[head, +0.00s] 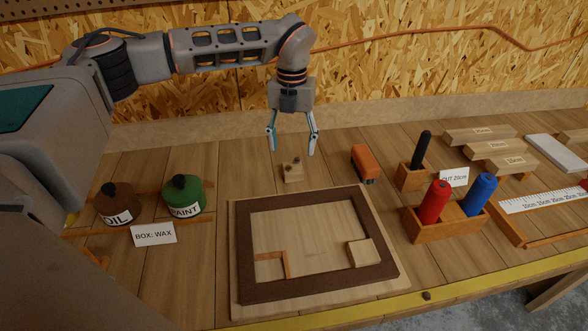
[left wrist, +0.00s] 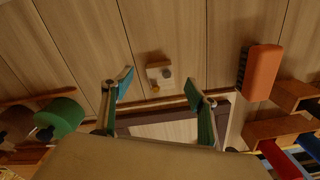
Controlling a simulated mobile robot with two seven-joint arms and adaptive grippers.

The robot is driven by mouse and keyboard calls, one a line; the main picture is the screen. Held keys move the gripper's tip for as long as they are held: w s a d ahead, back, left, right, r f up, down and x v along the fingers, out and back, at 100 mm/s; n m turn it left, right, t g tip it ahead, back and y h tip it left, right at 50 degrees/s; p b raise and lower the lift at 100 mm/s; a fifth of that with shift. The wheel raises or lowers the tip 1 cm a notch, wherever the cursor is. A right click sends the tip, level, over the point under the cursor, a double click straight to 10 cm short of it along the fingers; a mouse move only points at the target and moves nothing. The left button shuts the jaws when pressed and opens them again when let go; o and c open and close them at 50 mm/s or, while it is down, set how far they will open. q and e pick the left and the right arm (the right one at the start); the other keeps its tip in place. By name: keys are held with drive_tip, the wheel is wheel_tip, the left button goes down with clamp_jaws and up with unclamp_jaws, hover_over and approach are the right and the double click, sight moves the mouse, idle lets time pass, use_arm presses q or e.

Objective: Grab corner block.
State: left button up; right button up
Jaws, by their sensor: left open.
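A small pale wooden block (head: 293,174) with dark round knobs or holes on top stands on the bench behind the brown frame; it looks like the corner block. In the left wrist view the block (left wrist: 156,73) shows ahead of the fingertips, roughly midway between them. My left gripper (head: 291,142) points down, open and empty, above and slightly behind the block, apart from it. Its teal-padded fingers also show in the left wrist view (left wrist: 157,85). The brown frame (head: 243,245) lies on a pale board, with a square block (head: 365,252) in its right front corner. My right gripper is out of view.
Oil (head: 117,206) and paint (head: 184,198) pots stand left behind a "BOX: WAX" card (head: 153,234). An orange-topped brush (head: 364,161) lies right of the small block. Holders with red (head: 435,202) and blue (head: 481,194) cylinders stand farther right. Bench around the small block is clear.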

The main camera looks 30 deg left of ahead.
sight(293, 163)
use_arm(q)
drive_tip(key=f, duration=0.5)
drive_tip(key=shift+s+d, duration=0.1)
drive_tip(key=shift+d, duration=0.1)
drive_tip(key=shift+r, duration=0.1)
drive_tip(key=c, duration=1.2)
